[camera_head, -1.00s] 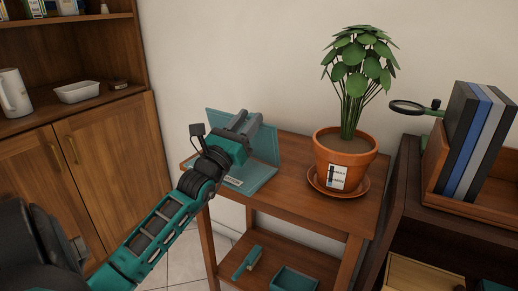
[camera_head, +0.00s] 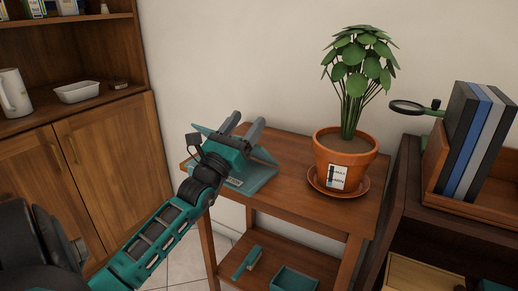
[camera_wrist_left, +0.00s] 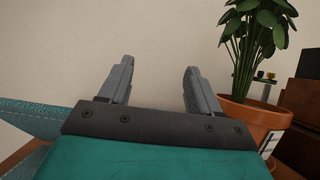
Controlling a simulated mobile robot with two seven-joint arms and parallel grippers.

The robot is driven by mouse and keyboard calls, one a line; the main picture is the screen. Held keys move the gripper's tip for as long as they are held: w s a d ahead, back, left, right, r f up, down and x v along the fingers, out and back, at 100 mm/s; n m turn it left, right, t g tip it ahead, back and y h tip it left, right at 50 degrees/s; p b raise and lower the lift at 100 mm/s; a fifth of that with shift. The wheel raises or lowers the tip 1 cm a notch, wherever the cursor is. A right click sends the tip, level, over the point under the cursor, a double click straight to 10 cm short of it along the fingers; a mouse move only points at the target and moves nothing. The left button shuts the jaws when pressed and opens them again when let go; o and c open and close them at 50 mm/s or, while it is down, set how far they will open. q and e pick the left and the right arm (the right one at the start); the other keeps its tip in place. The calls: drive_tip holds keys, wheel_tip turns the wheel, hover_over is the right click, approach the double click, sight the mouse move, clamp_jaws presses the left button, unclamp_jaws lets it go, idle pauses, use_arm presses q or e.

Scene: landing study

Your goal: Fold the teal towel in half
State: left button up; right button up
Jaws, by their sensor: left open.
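The teal towel (camera_head: 257,180) lies on the top of the small wooden table, its front part flat with a pale label. Its other part is raised and slanted behind my left gripper (camera_head: 243,124), showing at both sides of it. The gripper is open, its fingers pointing up and away, with nothing seen between them. In the left wrist view both fingers (camera_wrist_left: 157,78) are apart against the wall, and towel cloth (camera_wrist_left: 45,118) shows at the left. The gripper hides the towel's middle; I cannot tell whether they touch. My right gripper is not in view.
A potted plant (camera_head: 345,158) on a saucer stands to the right on the same table (camera_head: 300,205). The wall (camera_head: 240,60) is close behind. A brush (camera_head: 247,262) and a teal bin (camera_head: 294,279) are on the lower shelf. A book holder (camera_head: 480,203) stands at the far right.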

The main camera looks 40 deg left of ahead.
use_arm(q)
drive_tip(key=shift+c, duration=0.7)
drive_tip(key=s+r+p, duration=0.1)
drive_tip(key=r, duration=0.1)
drive_tip(key=r+p, duration=0.2)
drive_tip(key=s+r+p, duration=0.1)
drive_tip(key=r, duration=0.1)
drive_tip(key=shift+s+d+r+p, duration=0.2)
drive_tip(key=shift+s+r+p, duration=0.1)
drive_tip(key=shift+p, duration=0.1)
